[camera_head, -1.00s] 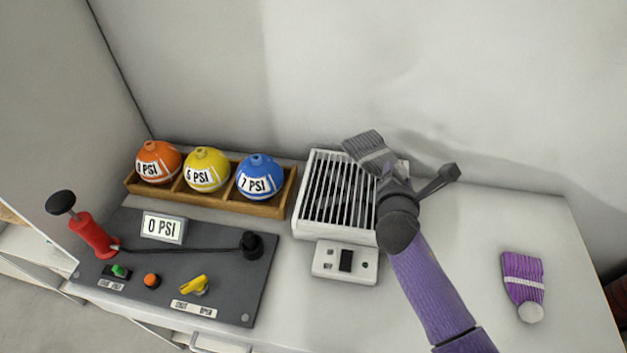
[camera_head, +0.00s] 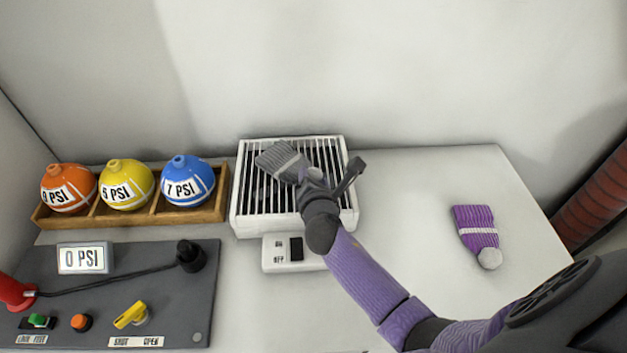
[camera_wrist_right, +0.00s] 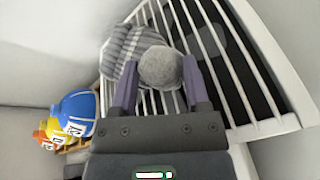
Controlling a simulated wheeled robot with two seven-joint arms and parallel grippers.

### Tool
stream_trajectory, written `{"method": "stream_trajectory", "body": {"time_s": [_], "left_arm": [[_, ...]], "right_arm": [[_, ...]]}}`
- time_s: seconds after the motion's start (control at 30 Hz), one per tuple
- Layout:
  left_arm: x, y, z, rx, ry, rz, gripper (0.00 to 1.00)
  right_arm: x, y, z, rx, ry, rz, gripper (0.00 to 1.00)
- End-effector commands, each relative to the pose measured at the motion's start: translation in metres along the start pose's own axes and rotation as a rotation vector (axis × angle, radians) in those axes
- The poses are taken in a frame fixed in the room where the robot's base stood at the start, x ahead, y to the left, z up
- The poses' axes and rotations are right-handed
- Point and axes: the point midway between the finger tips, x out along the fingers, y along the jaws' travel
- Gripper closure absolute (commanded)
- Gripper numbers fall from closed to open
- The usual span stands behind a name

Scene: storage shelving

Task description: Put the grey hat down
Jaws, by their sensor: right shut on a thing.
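The grey hat (camera_head: 281,159), striped with a pompom, is over the white slatted rack (camera_head: 243,225) in the head view. My right gripper (camera_head: 313,175) is shut on it at the pompom end. In the right wrist view the hat (camera_wrist_right: 128,50) extends away from the fingers, with its round pompom (camera_wrist_right: 160,68) between the fingertips (camera_wrist_right: 155,88). The slats lie behind the hat; whether it touches them I cannot tell. My left gripper is not in view.
A purple hat (camera_head: 476,229) lies on the white table (camera_head: 420,185) at right. A wooden tray (camera_head: 200,215) with orange, yellow and blue balls stands left of the rack. A switch box (camera_head: 275,254) is in front, and a grey control panel (camera_head: 180,300) at front left.

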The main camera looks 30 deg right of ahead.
Motion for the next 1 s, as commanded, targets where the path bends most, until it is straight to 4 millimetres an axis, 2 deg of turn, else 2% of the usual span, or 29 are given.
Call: {"method": "stream_trajectory", "body": {"time_s": [0.07,0.1,0.13,0.37,0.47,0.57,0.8,1.0], "left_arm": [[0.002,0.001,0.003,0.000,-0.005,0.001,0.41],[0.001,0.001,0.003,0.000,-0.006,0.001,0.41],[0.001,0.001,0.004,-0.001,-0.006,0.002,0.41],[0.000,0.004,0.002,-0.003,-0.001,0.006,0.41],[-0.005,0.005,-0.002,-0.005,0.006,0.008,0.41],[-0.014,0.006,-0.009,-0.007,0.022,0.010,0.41],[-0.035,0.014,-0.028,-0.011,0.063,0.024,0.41],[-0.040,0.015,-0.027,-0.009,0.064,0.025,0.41]], "right_arm": [[0.001,-0.002,-0.003,-0.001,0.000,0.000,1.00],[0.001,-0.001,-0.002,0.000,0.000,0.000,0.32],[0.001,-0.001,-0.002,0.000,0.000,0.000,0.26],[0.000,-0.001,-0.001,0.000,0.000,0.000,0.26],[-0.005,0.002,0.002,0.000,0.001,0.000,0.26],[-0.025,0.003,0.003,0.001,0.002,0.000,0.26],[-0.087,0.002,0.003,0.001,0.003,0.000,0.26],[-0.117,0.001,0.002,0.002,0.000,-0.001,0.26]]}}
